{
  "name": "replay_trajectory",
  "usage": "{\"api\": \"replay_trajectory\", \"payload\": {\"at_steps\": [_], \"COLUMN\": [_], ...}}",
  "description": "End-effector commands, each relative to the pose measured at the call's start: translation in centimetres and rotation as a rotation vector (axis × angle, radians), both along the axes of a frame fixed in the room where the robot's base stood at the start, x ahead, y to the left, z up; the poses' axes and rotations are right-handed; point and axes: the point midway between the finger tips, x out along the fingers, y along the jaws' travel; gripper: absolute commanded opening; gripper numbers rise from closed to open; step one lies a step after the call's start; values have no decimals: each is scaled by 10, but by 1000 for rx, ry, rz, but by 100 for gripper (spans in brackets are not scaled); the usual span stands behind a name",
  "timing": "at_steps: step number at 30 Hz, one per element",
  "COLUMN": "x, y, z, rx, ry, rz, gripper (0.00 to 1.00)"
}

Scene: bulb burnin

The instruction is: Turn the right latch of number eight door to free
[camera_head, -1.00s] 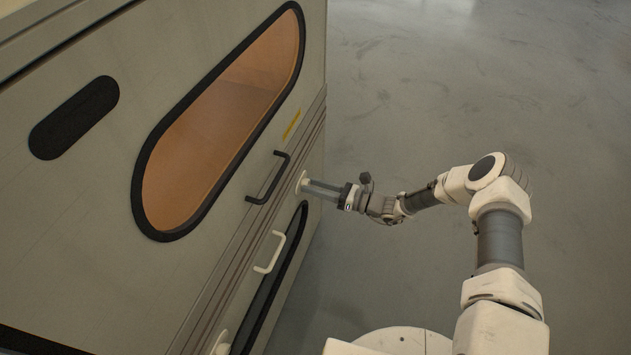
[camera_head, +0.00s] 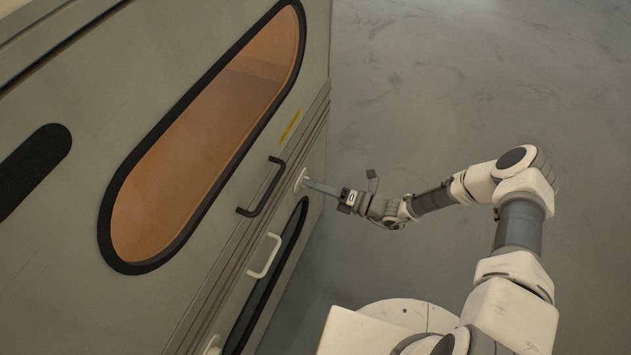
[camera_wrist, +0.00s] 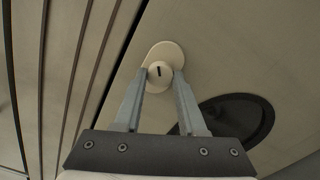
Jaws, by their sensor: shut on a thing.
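The right latch (camera_head: 300,180) is a cream round plate with a small knob, on the cabinet front near its right edge. In the wrist view the latch knob (camera_wrist: 159,70) has a dark slot mark that stands nearly upright in the picture. My gripper (camera_head: 307,183) reaches it from the right. In the wrist view my gripper (camera_wrist: 161,82) is shut on the knob, one finger on each side. The lower door (camera_head: 232,311) has a pale handle (camera_head: 265,256) and a dark window (camera_head: 276,262). No door number is readable.
A black handle (camera_head: 262,188) sits just left of the latch, below a large amber window (camera_head: 205,140). Another pale latch (camera_head: 211,345) is at the bottom, partly cut off. Open grey floor (camera_head: 450,80) lies right of the cabinet.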

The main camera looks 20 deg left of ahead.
Motion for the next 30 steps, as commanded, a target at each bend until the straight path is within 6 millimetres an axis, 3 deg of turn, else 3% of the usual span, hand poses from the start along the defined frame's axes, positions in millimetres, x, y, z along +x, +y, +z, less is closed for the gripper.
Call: {"api": "replay_trajectory", "payload": {"at_steps": [15,30], "x": [-1,-1], "y": [0,0], "z": [0,0], "rx": [36,51], "ry": [456,660], "rz": [2,1], "gripper": [0,0]}}
